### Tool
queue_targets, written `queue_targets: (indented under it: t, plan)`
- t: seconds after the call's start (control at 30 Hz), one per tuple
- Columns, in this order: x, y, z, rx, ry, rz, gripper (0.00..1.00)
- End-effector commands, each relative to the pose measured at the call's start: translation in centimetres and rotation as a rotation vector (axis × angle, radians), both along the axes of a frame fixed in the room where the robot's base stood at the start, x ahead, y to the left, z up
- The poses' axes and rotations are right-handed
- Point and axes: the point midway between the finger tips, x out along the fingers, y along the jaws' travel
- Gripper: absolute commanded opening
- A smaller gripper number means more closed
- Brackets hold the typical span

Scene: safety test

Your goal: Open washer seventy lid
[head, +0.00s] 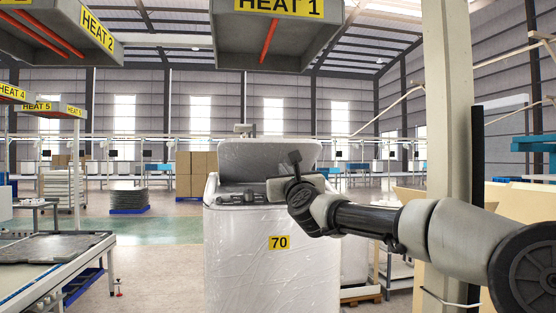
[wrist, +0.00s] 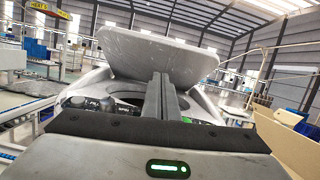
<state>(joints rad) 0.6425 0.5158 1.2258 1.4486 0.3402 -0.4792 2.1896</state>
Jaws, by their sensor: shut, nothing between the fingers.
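The washer (head: 260,270) is a white, film-wrapped machine with a yellow "70" label (head: 279,242) on its front. Its grey lid (head: 250,155) stands raised at the back of the top, tilted up. In the wrist view the lid (wrist: 155,55) stands up behind the dark round opening (wrist: 130,98). My gripper (wrist: 160,85) is shut and empty, its fingers pointing up in front of the lid and opening. In the head view my arm comes from the right, and my gripper (head: 294,160) is over the washer's top. I cannot tell whether the fingers touch the lid.
A pale post (head: 448,130) stands right of the washer, close to my arm. A grey "HEAT 1" hood (head: 275,35) hangs above. A work table (head: 55,250) is at the left, with open floor (head: 155,255) between. Brown boxes (head: 195,175) stand behind.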

Motion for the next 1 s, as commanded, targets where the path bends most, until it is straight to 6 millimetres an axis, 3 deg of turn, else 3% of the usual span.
queue_targets:
  t: [0.27,0.7,0.8,1.0]
  plan:
    - [1.3,0.0,0.9,0.098,0.013,0.017,0.00]
    - [9.7,1.8,3.6,0.091,0.011,0.016,0.00]
    - [10.2,1.8,5.2,0.089,0.010,0.014,0.00]
    - [11.1,1.9,6.2,0.087,0.011,0.014,0.00]
